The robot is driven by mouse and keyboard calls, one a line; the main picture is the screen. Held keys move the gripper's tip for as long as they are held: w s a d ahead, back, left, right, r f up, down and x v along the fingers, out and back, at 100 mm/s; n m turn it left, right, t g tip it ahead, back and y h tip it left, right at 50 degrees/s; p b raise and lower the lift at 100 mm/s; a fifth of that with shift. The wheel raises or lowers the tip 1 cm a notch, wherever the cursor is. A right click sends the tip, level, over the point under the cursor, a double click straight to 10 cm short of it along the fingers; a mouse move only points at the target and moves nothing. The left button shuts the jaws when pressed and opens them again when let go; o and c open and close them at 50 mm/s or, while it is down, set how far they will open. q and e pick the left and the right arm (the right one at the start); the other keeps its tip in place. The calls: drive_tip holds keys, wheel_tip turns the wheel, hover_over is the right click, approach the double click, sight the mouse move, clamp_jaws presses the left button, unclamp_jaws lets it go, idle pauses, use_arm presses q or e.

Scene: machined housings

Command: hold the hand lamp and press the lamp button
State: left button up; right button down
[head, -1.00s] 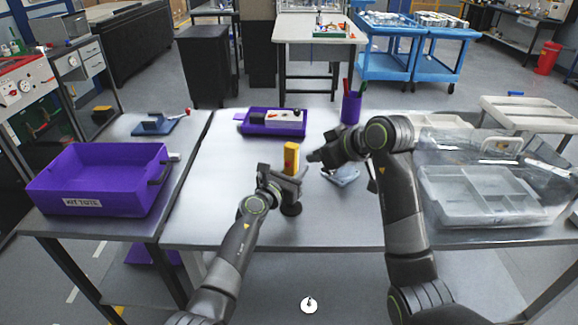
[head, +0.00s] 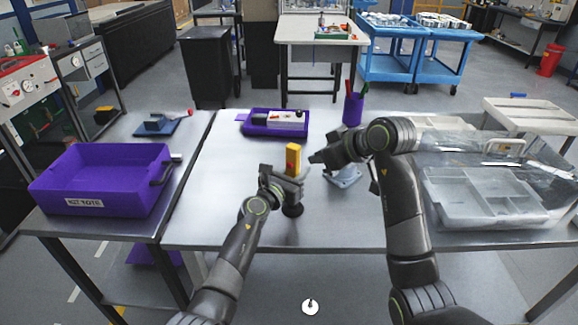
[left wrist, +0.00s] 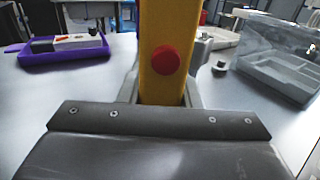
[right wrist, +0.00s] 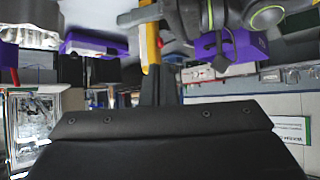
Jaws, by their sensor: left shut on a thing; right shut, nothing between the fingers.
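The hand lamp is a yellow upright bar (head: 292,153) above the middle table. My left gripper (head: 286,180) is shut on its lower part. In the left wrist view, the lamp (left wrist: 162,20) stands between the fingers, with its round red button (left wrist: 166,60) facing that camera. My right gripper (head: 317,158) is shut and empty, just right of the lamp in the head view, its tips pointing towards it. In the right wrist view, the lamp (right wrist: 150,45) shows beyond the shut fingers (right wrist: 157,85). I cannot tell whether the tips touch it.
A purple tray (head: 250,130) with a white device lies at the back. A purple cup (head: 353,108) holds pens. A grey-blue fixture (head: 345,178) lies under my right gripper. A clear bin (head: 480,205) is at right, a purple tote (head: 95,185) at left.

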idle(0.7)
drive_tip(key=d+f+n+g+y, duration=0.1)
drive_tip(key=n+y, duration=0.4)
drive_tip(key=n, duration=0.6)
drive_tip(key=w+d+f+n+y, duration=0.1)
drive_tip(key=d+f+n+y, duration=0.2)
drive_tip(key=n, duration=0.9)
drive_tip(key=shift+f+g+y, duration=0.4)
drive_tip(key=shift+f+y, duration=0.5)
drive_tip(key=shift+f, duration=0.85)
